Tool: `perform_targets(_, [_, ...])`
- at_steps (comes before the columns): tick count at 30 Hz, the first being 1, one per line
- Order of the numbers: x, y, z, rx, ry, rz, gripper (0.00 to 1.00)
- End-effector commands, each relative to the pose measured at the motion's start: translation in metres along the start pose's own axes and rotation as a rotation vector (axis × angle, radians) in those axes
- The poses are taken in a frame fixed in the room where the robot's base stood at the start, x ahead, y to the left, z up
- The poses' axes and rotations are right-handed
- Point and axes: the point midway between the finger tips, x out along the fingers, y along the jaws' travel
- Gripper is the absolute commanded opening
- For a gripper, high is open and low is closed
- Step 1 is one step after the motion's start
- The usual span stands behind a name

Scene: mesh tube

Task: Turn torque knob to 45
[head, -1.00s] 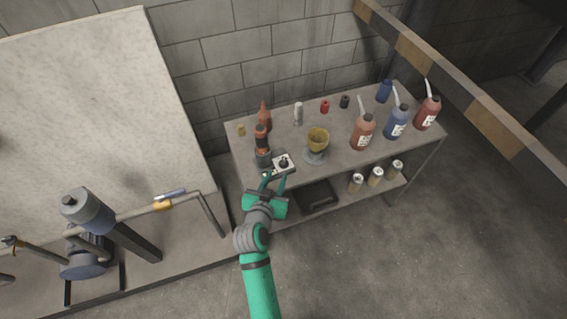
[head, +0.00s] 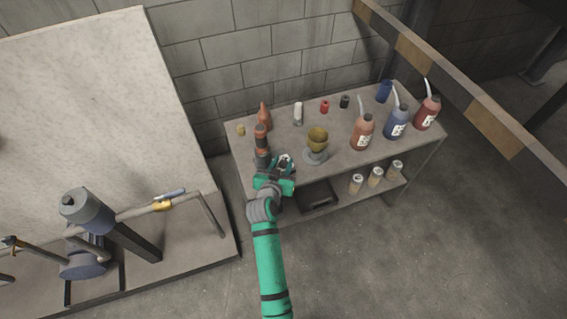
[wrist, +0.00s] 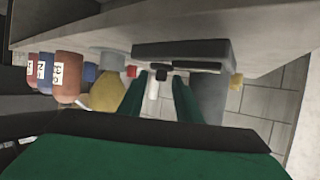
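The torque knob sits on a small pale panel (head: 285,159) at the front left of the workbench, beside a dark and orange tool. My gripper (head: 281,168) is at this panel and hides most of it and the knob in the head view. In the wrist view, a dark box (wrist: 180,52), seemingly the knob's unit, is just beyond my fingertips. The two green fingers of my gripper (wrist: 162,82) are apart there. A small dark piece shows between the tips; I cannot tell whether it is the knob. The knob's setting cannot be read.
The dark and orange tool (head: 262,145) stands close left of my gripper. A yellow cup (head: 317,138) on a grey base is close on the right. Red and blue bottles (head: 396,122) stand further right. Several cans (head: 375,177) are on the lower shelf.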

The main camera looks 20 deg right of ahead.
Motion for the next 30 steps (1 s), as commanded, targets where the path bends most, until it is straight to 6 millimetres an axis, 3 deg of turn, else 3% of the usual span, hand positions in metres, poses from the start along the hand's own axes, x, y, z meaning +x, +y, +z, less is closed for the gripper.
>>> perform_targets(1, [-0.0001,0.0,0.0,0.0,0.0,0.0,0.29])
perform_targets(5, [-0.0002,0.0,0.0,0.0,0.0,0.0,0.0])
perform_targets(14, [0.0004,-0.0029,0.0006,0.008,-0.004,0.029,0.0])
perform_targets(30, [0.0018,-0.0088,0.0007,0.142,-0.004,0.346,0.0])
